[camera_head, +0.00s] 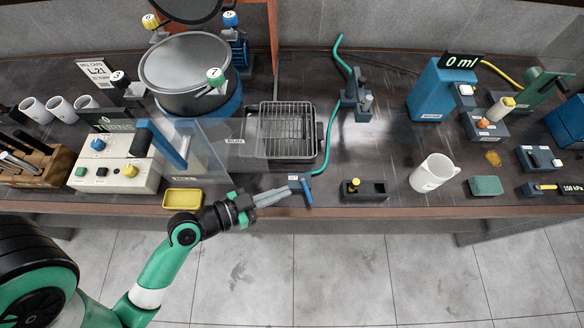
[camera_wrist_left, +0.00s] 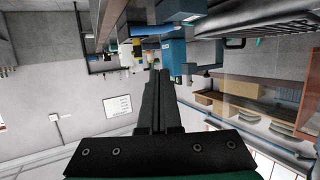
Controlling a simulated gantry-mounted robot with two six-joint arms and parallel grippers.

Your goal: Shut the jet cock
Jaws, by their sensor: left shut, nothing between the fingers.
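The jet cock (camera_head: 307,190) is a small blue lever at the front edge of the bench, right of centre in the head view. A small label sits at its upper left end, and a green hose (camera_head: 331,140) runs down to it from behind. The lever slants down and to the right. My left gripper (camera_head: 284,193) is shut and empty, its fingertips just left of the lever. I cannot tell whether they touch it. The wrist view shows the closed fingers (camera_wrist_left: 158,85) with a blue part (camera_wrist_left: 174,55) beyond them, which I cannot identify for sure. My right gripper is out of view.
A yellow tray (camera_head: 183,199) lies left of the gripper, below a clear panel. A wire rack (camera_head: 288,130) stands behind. Open floor lies before the bench.

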